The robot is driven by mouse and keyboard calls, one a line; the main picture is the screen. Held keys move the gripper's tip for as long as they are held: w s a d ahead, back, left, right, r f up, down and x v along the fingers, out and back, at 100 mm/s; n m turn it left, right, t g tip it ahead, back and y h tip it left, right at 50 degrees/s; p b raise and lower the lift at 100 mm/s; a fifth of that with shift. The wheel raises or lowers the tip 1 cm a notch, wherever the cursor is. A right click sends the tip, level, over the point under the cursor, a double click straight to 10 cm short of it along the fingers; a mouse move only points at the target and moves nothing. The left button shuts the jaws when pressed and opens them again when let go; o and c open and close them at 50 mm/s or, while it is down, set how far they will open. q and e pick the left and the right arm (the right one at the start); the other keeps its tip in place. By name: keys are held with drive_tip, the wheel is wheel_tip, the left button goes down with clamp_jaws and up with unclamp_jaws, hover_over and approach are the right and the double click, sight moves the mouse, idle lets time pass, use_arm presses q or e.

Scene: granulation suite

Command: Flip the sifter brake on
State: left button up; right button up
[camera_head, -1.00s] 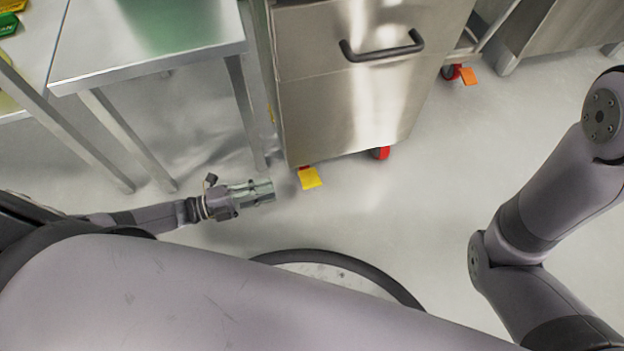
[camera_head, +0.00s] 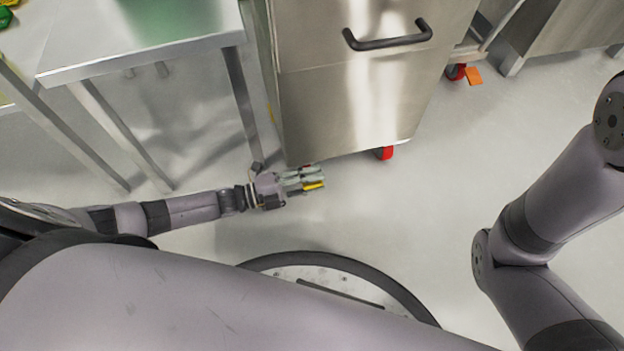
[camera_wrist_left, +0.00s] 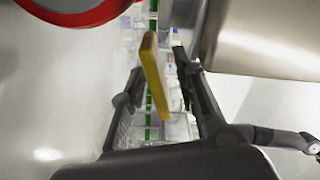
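A yellow brake pedal (camera_head: 316,186) sits low at the near corner of a steel cabinet on casters (camera_head: 345,115). In the head view my left gripper (camera_head: 308,179) is over it and hides most of it. In the left wrist view the yellow pedal (camera_wrist_left: 154,72) stands between the two spread fingers of my left gripper (camera_wrist_left: 158,68), with a gap visible on both sides. I cannot tell whether it is tilted on or off. My right arm shows at the right, but its gripper is out of view.
A steel table (camera_head: 140,65) with thin legs stands left of the cabinet, close to my left arm. A red caster (camera_head: 385,153) is under the cabinet's right side. An orange pedal (camera_head: 474,76) sits by another caster farther back. The floor (camera_head: 430,190) right of the cabinet is clear.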

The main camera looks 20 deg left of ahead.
use_arm(q)
drive_tip(key=shift+c, duration=0.5)
clamp_jaws()
drive_tip(key=shift+f, duration=0.1)
drive_tip(key=m, duration=0.1)
drive_tip(key=f+m, duration=0.1)
drive_tip(key=m+b, duration=0.1)
drive_tip(key=m, duration=0.1)
drive_tip(key=shift+s+f, duration=0.1)
drive_tip(key=shift+f, duration=0.15)
drive_tip(key=shift+f+m+b, duration=0.2)
drive_tip(key=shift+m+b, duration=0.05)
drive_tip(key=shift+m, duration=0.45)
drive_tip(key=shift+f+m+b, duration=0.2)
drive_tip(key=shift+m+b, duration=0.05)
drive_tip(key=shift+m, duration=0.45)
drive_tip(key=shift+o, duration=0.5)
unclamp_jaws()
